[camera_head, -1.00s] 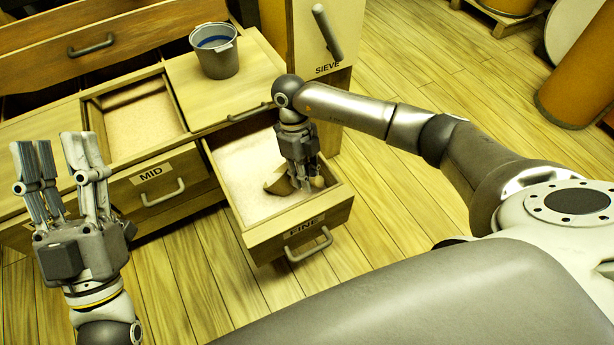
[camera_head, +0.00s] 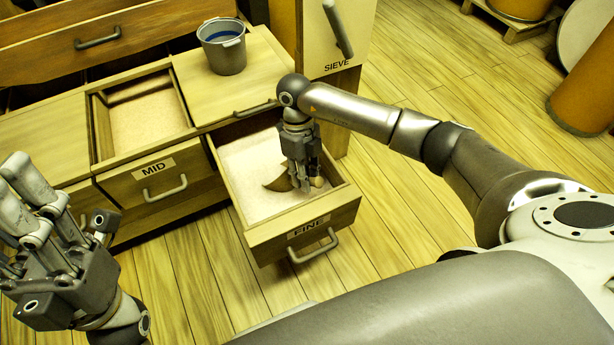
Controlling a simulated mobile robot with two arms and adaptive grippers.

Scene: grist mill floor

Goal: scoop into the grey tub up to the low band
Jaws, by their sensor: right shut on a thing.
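The grey tub (camera_head: 224,54) stands upright on the wooden top behind the open drawers, with a blue band showing inside near its rim. The drawer labelled FINE (camera_head: 303,232) is pulled out and holds pale meal (camera_head: 247,165). My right gripper (camera_head: 305,184) reaches down into this drawer, shut on a brown scoop (camera_head: 277,184). The scoop is at the meal's surface; its handle is partly hidden by the fingers. I cannot tell how much meal is in it. My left gripper (camera_head: 22,205) is at the lower left, open and empty, away from the drawers.
The drawer labelled MID (camera_head: 165,188) is left of the FINE drawer, with pale meal in the open bin above it. A panel labelled SIEVE (camera_head: 335,50) stands at the back. Orange-brown drums (camera_head: 583,100) stand at the far right. The plank floor between is clear.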

